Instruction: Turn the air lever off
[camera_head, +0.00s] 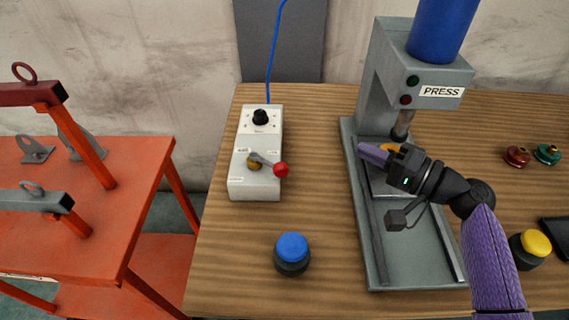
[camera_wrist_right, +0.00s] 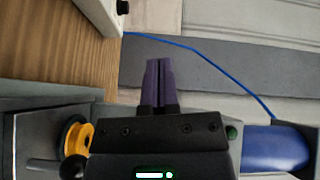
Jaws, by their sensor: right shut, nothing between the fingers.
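The air lever (camera_head: 268,164) is a grey bar on a brass valve at the front of a white control box (camera_head: 240,190). Its red ball knob (camera_head: 281,170) points right and slightly toward me. My right gripper (camera_head: 372,154) is at the press, right of the lever and well apart from it. Its purple fingers point left toward the box and are shut with nothing between them; they also show in the right wrist view (camera_wrist_right: 158,84). A corner of the box shows at the top of the right wrist view (camera_wrist_right: 98,14). My left gripper is not in view.
The grey press (camera_head: 385,75) with a blue cylinder stands behind and around my right gripper. A yellow-orange part (camera_wrist_right: 77,138) is in the press. A blue button (camera_head: 291,248) and a yellow button (camera_head: 531,246) stand near the front. Wooden tabletop (camera_head: 318,180) is clear between box and press.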

